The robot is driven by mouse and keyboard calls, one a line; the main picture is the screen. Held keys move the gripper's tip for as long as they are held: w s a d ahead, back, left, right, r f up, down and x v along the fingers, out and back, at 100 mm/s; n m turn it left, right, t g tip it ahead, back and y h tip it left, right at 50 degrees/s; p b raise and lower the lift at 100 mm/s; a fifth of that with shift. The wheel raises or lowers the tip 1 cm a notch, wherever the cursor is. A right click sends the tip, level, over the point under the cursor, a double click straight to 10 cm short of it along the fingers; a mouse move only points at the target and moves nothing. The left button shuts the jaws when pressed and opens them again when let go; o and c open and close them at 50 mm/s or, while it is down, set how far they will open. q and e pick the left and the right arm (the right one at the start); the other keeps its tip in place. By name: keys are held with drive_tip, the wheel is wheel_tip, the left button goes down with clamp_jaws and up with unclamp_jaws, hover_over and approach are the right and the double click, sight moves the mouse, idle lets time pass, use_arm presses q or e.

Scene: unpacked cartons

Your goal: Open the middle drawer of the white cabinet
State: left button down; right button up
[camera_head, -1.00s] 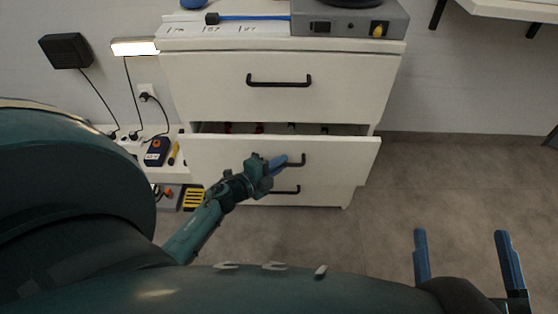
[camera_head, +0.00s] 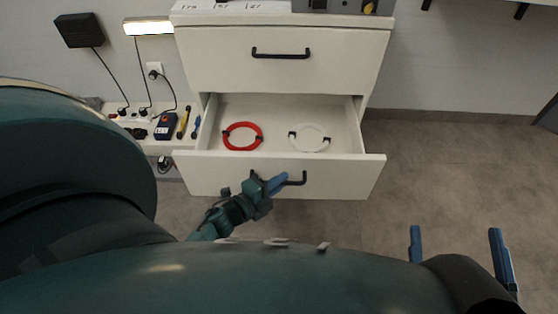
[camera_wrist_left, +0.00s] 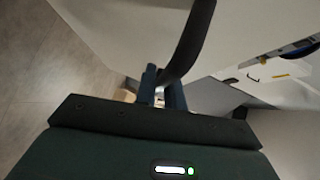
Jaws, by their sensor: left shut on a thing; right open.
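The white cabinet (camera_head: 215,72) stands at the top centre of the head view. Its middle drawer (camera_head: 215,172) is pulled well out. A red cable coil (camera_head: 243,125) and a white coil (camera_head: 325,140) lie inside it. My left gripper (camera_head: 275,184) is shut on the black handle (camera_head: 303,179) of this drawer. The wrist view shows the handle (camera_wrist_left: 190,45) as a dark bar running between the blue fingers (camera_wrist_left: 162,90). My right gripper (camera_head: 457,250) is open and empty over the floor at lower right. The bottom drawer is hidden behind the open one.
The top drawer (camera_head: 215,60) is shut, with its own black handle (camera_head: 281,54). A low white shelf (camera_head: 150,143) with several small tools and plugs stands left of the cabinet. The floor (camera_head: 440,170) to the right is clear.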

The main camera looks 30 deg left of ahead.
use_arm(q)
drive_tip(key=shift+s, duration=0.15)
drive_tip(key=c, duration=1.5)
unclamp_jaws()
drive_tip(key=p+v, duration=0.2)
drive_tip(key=v, duration=1.1)
drive_tip(key=shift+p, duration=0.35)
drive_tip(key=shift+r, duration=0.1)
